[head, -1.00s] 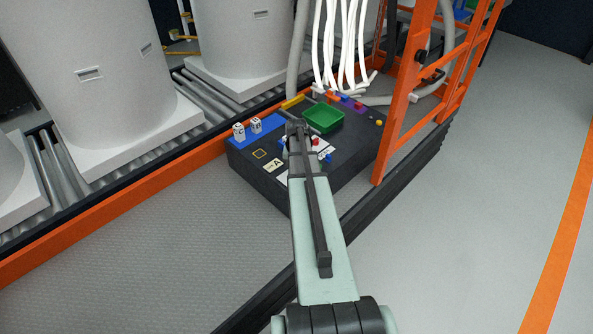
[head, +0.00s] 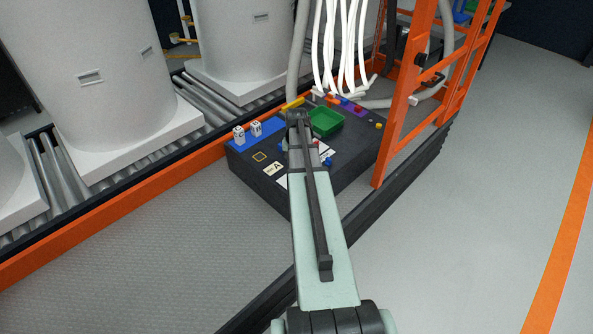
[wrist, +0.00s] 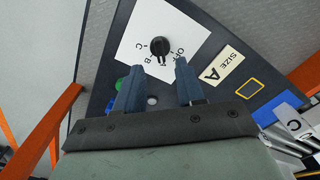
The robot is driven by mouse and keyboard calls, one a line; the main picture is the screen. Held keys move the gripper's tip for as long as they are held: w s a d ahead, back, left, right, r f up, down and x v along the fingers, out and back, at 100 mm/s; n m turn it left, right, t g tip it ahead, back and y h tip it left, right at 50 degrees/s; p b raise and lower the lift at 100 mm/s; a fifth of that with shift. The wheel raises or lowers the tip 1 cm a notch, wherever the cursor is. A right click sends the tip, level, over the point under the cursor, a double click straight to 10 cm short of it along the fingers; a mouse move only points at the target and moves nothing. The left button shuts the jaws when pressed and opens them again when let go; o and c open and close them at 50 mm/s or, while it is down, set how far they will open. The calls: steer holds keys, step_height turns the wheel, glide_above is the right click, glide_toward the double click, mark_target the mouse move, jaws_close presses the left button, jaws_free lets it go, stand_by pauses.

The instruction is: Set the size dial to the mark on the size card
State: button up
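The size dial (wrist: 160,46) is a black knob on a white plate marked OFF, A, B and C in the wrist view. I cannot clearly tell which mark its pointer faces. The size card (wrist: 217,65) reads "SIZE A" and lies beside the plate; it also shows in the head view (head: 273,168). My gripper (wrist: 158,67) is open and empty, its two fingers apart, with the dial beyond the gap between the tips. In the head view my arm hides the dial and the fingertips.
The dark console (head: 255,180) carries a green tray (head: 326,121), lettered white blocks (head: 239,135) on a blue strip, and a yellow outlined square (head: 260,156). White hoses (head: 340,50) hang behind it. An orange frame (head: 400,100) stands at its right.

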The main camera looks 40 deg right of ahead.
step_height(320, 180, up, 8)
steer(key=shift+r, duration=0.2)
stand_by(0.8)
steer(key=s+a+f+n+g, duration=0.2)
steer(key=s+a+f, duration=0.1)
steer(key=a+f, duration=0.85)
steer(key=s+a+f+n+g, duration=0.1)
steer(key=s+a+f+n, duration=0.25)
steer(key=a+f, duration=0.8)
steer(key=s+a+f, duration=0.2)
steer(key=s+a, duration=0.1)
steer(key=a, duration=0.1)
steer(key=s+a+f+n+g, duration=0.1)
steer(key=s+a+f, duration=0.1)
steer(key=s+a, duration=0.2)
steer(key=s+a+f+n+g, duration=0.1)
steer(key=s+a+f, duration=0.2)
steer(key=s+a, duration=0.1)
steer(key=shift+s, duration=0.1)
steer(key=s+a+f+n+g, duration=0.1)
steer(key=s+a+f, duration=0.2)
steer(key=s, duration=0.3)
steer(key=s+a+f+n, duration=0.1)
steer(key=s+a+f, duration=0.3)
steer(key=s, duration=0.3)
steer(key=shift+s+a+f+g, duration=0.15)
steer(key=shift+a+g, duration=0.05)
steer(key=shift+g, duration=0.2)
